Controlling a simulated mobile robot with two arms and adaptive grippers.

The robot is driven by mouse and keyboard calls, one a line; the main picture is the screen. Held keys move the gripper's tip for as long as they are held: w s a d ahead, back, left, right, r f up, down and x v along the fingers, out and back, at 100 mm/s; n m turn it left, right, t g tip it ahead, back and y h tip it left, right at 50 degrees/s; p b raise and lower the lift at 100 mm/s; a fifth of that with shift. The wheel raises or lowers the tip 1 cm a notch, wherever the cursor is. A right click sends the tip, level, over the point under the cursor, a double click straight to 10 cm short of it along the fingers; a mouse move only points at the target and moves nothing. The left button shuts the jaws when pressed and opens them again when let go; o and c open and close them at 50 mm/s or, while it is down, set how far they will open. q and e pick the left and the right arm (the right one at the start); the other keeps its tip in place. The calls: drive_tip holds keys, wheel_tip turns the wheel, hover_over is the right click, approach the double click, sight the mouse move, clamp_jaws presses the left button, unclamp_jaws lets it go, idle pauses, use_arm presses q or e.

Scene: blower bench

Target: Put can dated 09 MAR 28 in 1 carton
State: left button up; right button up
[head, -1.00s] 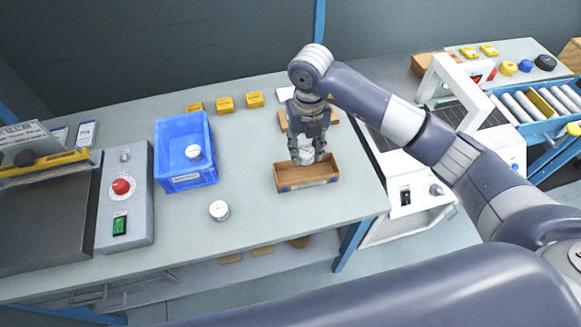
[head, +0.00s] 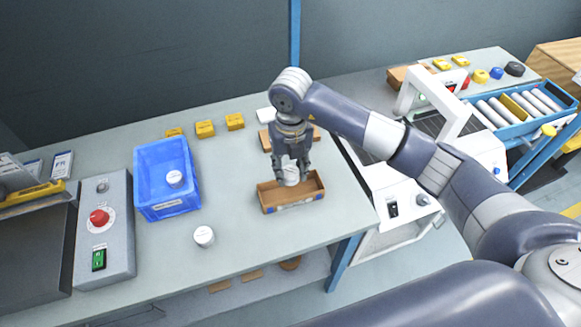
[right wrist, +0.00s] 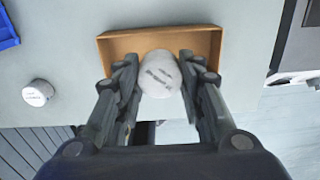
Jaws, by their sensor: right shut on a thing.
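My right gripper (head: 290,168) is shut on a white can (head: 291,177), which also shows between the fingers in the right wrist view (right wrist: 160,75). The print on its lid is too small to read. The held can is at the open brown carton (head: 268,203), over or inside it; I cannot tell whether it touches the bottom. The carton also shows in the right wrist view (right wrist: 112,45). A second white can (head: 204,236) stands on the bench left of the carton. A third can (head: 175,178) is inside the blue crate (head: 168,208). My left gripper is not in view.
Several yellow blocks (head: 205,129) stand along the back of the bench. Another brown carton (head: 265,141) lies behind the gripper. A control box with a red button (head: 99,217) is at left. A white machine frame (head: 385,185) and roller conveyor (head: 515,108) are at right.

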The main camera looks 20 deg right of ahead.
sight(291, 172)
drive_tip(key=shift+f+b, duration=0.9)
drive_tip(key=shift+f, duration=0.45)
drive_tip(key=shift+f+b, duration=1.8)
drive_tip(key=shift+f, duration=0.45)
drive_tip(key=o, duration=1.1)
drive_tip(key=shift+o, duration=0.2)
wheel_tip(291, 172, up, 12)
